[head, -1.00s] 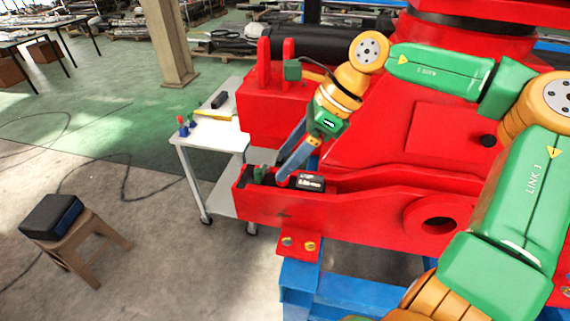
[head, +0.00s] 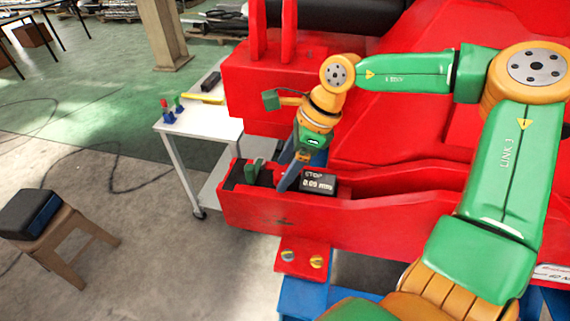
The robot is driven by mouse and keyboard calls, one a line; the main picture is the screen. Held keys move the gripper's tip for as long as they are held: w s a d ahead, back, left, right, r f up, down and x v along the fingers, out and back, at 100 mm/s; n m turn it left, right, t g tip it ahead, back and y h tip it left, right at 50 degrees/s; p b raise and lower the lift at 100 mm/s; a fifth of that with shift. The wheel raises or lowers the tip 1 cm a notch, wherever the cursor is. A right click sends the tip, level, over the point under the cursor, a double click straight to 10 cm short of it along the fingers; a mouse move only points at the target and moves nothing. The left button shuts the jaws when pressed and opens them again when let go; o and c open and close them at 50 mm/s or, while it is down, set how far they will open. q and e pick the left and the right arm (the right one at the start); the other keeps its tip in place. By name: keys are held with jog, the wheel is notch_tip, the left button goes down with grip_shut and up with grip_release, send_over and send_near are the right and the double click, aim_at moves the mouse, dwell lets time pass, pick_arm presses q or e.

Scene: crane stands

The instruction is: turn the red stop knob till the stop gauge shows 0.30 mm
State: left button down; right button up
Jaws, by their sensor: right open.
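The stop gauge (head: 319,183) is a small black box in the red trough of the crane frame. Its white text seems to read STOP 0.09 mm. My right gripper (head: 283,179) points down into the trough, just left of the gauge. Its blue-grey fingers are apart, with the near finger partly in front of the gauge's left edge. I cannot make out the red stop knob; the fingers or the red walls around it may hide it. A green block (head: 254,171) sits in the trough left of the fingers. My left gripper is out of view.
The red trough wall (head: 300,217) runs in front of the gripper, and red crane structure rises behind it. A white cart (head: 207,122) with small coloured tools stands at the left. A stool (head: 62,240) carries a dark box (head: 30,213). Open floor lies between them.

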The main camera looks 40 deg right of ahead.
jog(key=shift+f, duration=0.2)
jog(key=shift+a, duration=0.1)
jog(key=shift+s, duration=0.1)
jog(key=c, duration=0.3)
grip_shut()
